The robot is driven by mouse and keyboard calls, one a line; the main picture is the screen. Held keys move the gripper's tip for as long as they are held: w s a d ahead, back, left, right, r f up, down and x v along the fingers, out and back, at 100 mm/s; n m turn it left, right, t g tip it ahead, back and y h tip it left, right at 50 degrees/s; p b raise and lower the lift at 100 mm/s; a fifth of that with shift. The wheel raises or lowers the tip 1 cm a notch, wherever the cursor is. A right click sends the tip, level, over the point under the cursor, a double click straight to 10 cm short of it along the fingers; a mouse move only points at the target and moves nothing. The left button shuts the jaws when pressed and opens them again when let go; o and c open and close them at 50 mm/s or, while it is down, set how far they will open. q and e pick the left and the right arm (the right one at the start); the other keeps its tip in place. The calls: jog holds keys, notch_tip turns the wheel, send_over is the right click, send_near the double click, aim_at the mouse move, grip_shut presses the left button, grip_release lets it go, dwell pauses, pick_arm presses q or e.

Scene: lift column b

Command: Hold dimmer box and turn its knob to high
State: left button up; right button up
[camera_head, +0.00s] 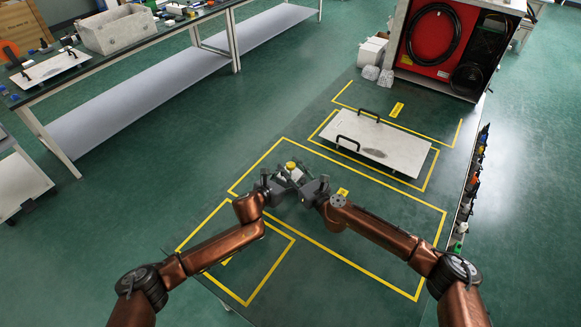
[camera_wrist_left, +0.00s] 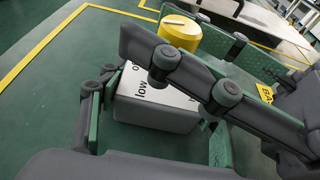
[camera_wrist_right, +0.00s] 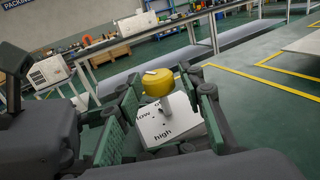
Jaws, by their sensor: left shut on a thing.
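The dimmer box (camera_head: 296,174) is a small white-grey box with a yellow knob (camera_head: 291,165) on top, above the marked table. The left wrist view shows the box (camera_wrist_left: 160,105) between the fingers of my left gripper (camera_head: 280,179), which is shut on it. The word "low" is readable there. In the right wrist view, "low" and "high" show on the box face (camera_wrist_right: 165,127). The knob (camera_wrist_right: 158,82) has a white mark, but which label it points to is unclear. My right gripper (camera_head: 306,183) is open close by, its fingers appearing on either side of the box.
A white plate with two black handles (camera_head: 385,148) lies farther back on the table. A red-panelled cabinet (camera_head: 433,42) stands at the back right. Small coloured items (camera_head: 470,185) line the right edge. Yellow-taped floor areas of the tabletop in front are empty.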

grip_shut()
jog(key=shift+w+n+g+y, duration=0.1)
jog(key=shift+n+g+y, duration=0.3)
jog(key=shift+y, duration=0.1)
jog(key=n+g+y, duration=0.1)
jog(key=y, duration=0.1)
jog(key=n+g+y, duration=0.1)
jog(key=n+g, duration=0.1)
jog(key=shift+w+r+g+y, duration=0.1)
jog(key=shift+r+g+y, duration=0.1)
jog(key=shift+g+y, duration=0.15)
jog(key=shift+w+d+n+g+y, duration=0.15)
jog(key=shift+n+g+y, duration=0.35)
jog(key=shift+n+g, duration=0.35)
jog(key=shift+w+d+n+g+y, duration=0.1)
jog(key=shift+n+g+y, duration=0.45)
jog(key=shift+g, duration=0.45)
jog(key=shift+s+f+n+g, duration=0.1)
jog(key=shift+f+n+g, duration=0.05)
jog(key=shift+n+g, duration=0.2)
jog(key=shift+s+a+f+n+g+y, duration=0.15)
jog(key=shift+s+a+n+g+y, duration=0.15)
jog(key=shift+s+g, duration=0.1)
jog(key=shift+o, duration=1.2)
grip_release()
